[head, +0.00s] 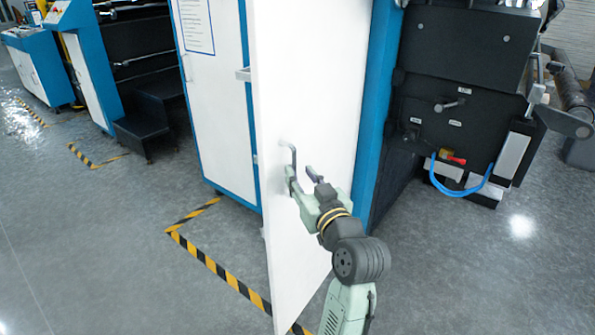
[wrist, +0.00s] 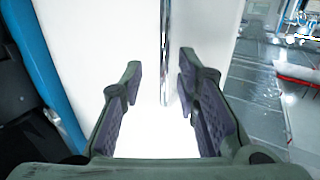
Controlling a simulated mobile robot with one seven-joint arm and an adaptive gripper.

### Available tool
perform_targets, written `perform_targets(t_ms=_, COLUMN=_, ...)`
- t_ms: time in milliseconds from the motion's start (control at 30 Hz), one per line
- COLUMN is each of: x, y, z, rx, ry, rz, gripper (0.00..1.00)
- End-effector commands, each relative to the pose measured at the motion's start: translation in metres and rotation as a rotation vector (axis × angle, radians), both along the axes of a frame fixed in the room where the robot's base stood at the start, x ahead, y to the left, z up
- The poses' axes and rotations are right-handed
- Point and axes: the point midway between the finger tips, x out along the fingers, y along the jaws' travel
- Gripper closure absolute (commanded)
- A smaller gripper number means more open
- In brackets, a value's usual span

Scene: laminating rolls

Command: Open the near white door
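The near white door (head: 310,90) stands out from its blue-framed cabinet at an angle, with its free edge toward the left front. A slim metal handle (head: 292,158) is on its face near that free edge. In the wrist view the handle (wrist: 164,50) is a vertical bar coming down between the fingers, closer to the right one. My gripper (head: 303,173) is at the handle's lower part, with its fingers apart. In the wrist view my gripper (wrist: 160,78) is open, with a clear gap on the handle's left. Contact with the right finger cannot be told.
Another white cabinet door (head: 215,110) with a posted sheet is behind, on the left. Yellow-black floor tape (head: 225,275) runs below the door. A dark machine (head: 455,110) with a blue hose (head: 445,188) stands at the right. Grey floor is free at left.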

Motion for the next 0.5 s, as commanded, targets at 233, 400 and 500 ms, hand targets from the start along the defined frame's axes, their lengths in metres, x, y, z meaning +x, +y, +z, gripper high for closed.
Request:
perform_targets(t_ms=233, x=-0.035, y=-0.015, z=0.0, rx=0.001, ry=0.001, rz=0.0, gripper=0.71)
perform_targets(t_ms=400, x=-0.042, y=-0.017, z=0.0, rx=0.0, ry=0.001, rz=0.001, gripper=0.71)
perform_targets(t_ms=500, x=-0.042, y=-0.017, z=0.0, rx=0.0, ry=0.001, rz=0.002, gripper=0.71)
